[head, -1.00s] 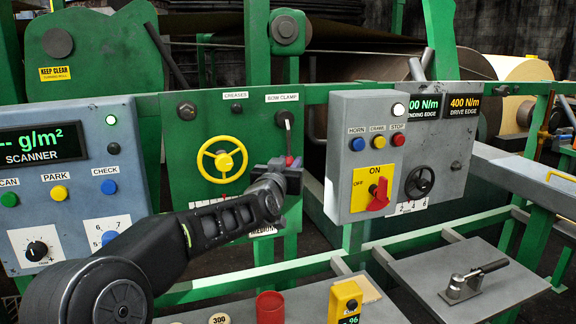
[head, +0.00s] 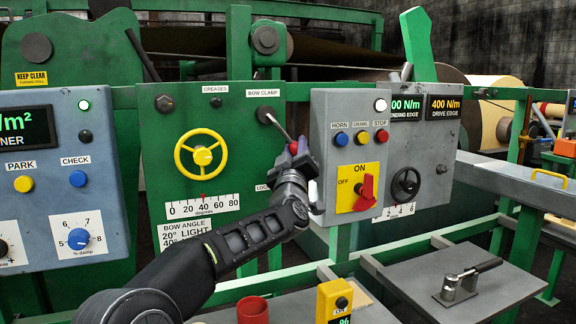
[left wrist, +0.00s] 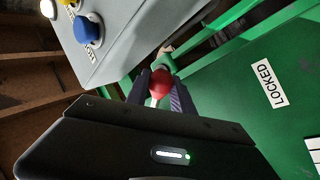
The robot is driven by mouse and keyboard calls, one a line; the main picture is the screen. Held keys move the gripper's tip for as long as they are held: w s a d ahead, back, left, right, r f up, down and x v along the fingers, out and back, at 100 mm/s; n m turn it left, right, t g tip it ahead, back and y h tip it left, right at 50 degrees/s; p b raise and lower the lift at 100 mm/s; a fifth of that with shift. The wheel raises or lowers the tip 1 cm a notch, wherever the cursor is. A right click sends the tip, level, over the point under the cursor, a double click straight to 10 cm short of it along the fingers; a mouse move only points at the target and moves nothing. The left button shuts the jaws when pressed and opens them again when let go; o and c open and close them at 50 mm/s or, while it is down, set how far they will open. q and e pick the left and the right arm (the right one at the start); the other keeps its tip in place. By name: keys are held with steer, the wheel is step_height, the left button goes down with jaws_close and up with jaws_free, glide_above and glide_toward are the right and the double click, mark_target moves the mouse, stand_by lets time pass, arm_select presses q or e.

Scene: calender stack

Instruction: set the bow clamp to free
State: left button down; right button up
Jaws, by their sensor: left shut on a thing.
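The bow clamp lever (head: 279,128) is a thin grey rod on the green panel, under the BOW CLAMP label (head: 262,93). It slants down and right from its dark pivot (head: 265,115) to a red knob (head: 293,147). My left gripper (head: 298,156) is shut on the knob, near the panel's right edge. In the left wrist view the red knob (left wrist: 160,87) sits between the fingertips, and a LOCKED label (left wrist: 270,85) is on the green panel to the right. In the head view my gripper partly hides that lower label. My right gripper is not in view.
A yellow handwheel (head: 201,155) is left of the lever on the green panel (head: 235,120). A grey box (head: 335,110) with buttons and a red switch (head: 367,190) stands close to the right of my gripper. A red cup (head: 252,310) is below.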

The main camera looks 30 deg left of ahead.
arm_select(q)
steer(key=shift+w+d+r+n+y+b, duration=0.3)
steer(key=shift+w+n+y, duration=0.1)
steer(key=shift+n, duration=0.4)
steer(key=shift+r, duration=0.15)
steer(key=c, duration=1.4)
jaws_free()
steer(key=shift+o, duration=0.2)
steer(key=b+v, duration=0.1)
steer(key=v, duration=0.7)
steer(key=shift+b, duration=0.35)
steer(key=shift+w, duration=0.1)
